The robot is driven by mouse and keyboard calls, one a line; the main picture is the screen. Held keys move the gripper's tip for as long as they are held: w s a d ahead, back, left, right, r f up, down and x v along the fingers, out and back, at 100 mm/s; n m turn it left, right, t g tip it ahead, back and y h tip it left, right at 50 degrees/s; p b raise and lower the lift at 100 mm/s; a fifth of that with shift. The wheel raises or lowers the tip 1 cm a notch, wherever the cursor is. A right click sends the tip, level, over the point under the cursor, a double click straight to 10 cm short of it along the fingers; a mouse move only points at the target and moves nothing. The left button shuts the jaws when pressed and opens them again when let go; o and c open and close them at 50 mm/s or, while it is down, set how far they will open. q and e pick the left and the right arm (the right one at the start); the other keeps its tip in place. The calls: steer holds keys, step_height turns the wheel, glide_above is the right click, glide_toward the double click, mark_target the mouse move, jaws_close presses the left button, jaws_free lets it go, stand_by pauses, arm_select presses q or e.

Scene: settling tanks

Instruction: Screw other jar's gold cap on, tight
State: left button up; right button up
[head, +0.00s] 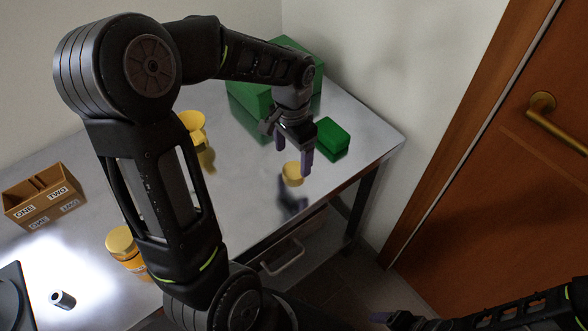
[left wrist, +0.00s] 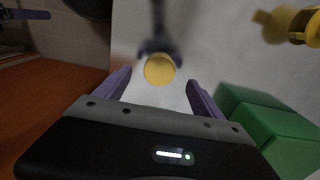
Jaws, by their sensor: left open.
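A gold cap (head: 292,174) lies on the shiny table near its right front edge. My left gripper (head: 308,160) points down just above it, open, fingers apart. In the left wrist view the cap (left wrist: 159,69) shows between the two purple fingertips, not visibly gripped. An orange jar (head: 133,264) with a gold cap on it (head: 121,240) stands at the table's front left, partly behind my left arm. My right gripper (head: 384,318) is only partly in view at the bottom, away from the table.
A large green box (head: 250,98) and a small green block (head: 332,138) stand close to the left gripper. A yellow cup-like object (head: 191,122) stands behind my arm. A brown box with labels (head: 42,197) and a small dark cylinder (head: 62,299) are at left. A wooden door (head: 500,160) is right.

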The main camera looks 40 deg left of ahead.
mark_target(293, 170)
arm_select(q)
step_height(293, 170, down, 5)
steer(key=shift+f+p, duration=0.1)
steer(key=shift+p, duration=0.55)
steer(key=shift+c, duration=0.3)
steer(key=c, duration=1.3)
step_height(293, 170, up, 10)
steer(key=shift+r+b, duration=0.15)
steer(key=shift+b, duration=0.5)
steer(key=shift+w, duration=0.1)
